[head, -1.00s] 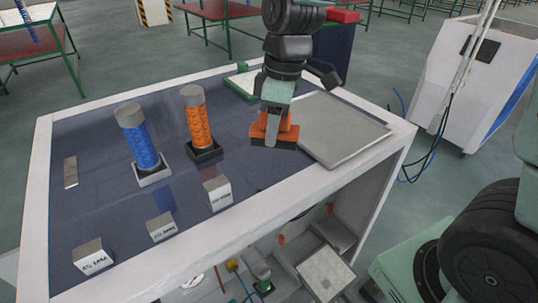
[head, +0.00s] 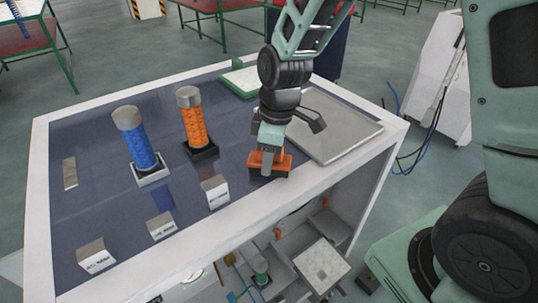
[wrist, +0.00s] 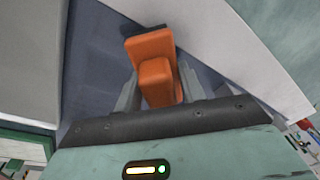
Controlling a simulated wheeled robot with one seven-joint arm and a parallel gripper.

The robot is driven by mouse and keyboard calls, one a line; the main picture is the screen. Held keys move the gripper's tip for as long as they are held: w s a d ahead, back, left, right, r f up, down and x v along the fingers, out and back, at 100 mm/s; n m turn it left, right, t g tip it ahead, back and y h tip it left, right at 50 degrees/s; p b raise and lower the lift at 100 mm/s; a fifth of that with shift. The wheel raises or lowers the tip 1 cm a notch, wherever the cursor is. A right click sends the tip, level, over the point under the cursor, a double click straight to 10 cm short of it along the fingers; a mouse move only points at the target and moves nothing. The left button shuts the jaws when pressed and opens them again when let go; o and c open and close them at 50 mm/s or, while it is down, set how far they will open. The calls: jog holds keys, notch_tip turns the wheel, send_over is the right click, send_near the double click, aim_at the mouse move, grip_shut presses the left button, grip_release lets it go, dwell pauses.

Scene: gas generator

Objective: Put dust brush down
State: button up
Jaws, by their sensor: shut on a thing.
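The dust brush (head: 284,164) is an orange block with a raised orange handle and a dark lower edge. It is at the right front part of the dark blue table top (head: 110,190), left of the grey tray. My gripper (head: 267,163) points down and is shut on the brush's handle. In the wrist view the orange brush (wrist: 155,80) sits between the two grey fingers. I cannot tell whether its underside touches the table top.
A grey metal tray (head: 335,128) lies close on the right. Orange (head: 194,122) and blue (head: 134,138) cylinders stand upright in holders at left. Several small labelled blocks (head: 215,192) line the front. The white table rim (head: 330,187) is just in front of the brush.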

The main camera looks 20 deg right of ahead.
jog(key=o, duration=1)
jog(key=shift+r, duration=0.1)
jog(key=r, duration=0.4)
jog(key=d+r+b, duration=0.1)
jog(key=r, duration=0.3)
jog(key=r+b, duration=0.1)
jog(key=r, duration=0.3)
jog(key=shift+s+d, duration=0.15)
jog(key=shift+d, duration=0.15)
jog(key=s+a+f+m, duration=0.1)
jog(key=s+a+f, duration=0.1)
jog(key=s, duration=0.4)
jog(key=s+a+f+m, duration=0.1)
jog(key=s+a+f, duration=0.1)
jog(key=s, duration=0.4)
jog(key=s+a+f+m+h, duration=0.1)
jog(key=s+a+f, duration=0.1)
jog(key=s+a, duration=0.2)
jog(key=shift+s+f+m, duration=0.2)
jog(key=shift+s+m, duration=0.1)
jog(key=shift+s, duration=1.15)
jog(key=shift+f, duration=0.1)
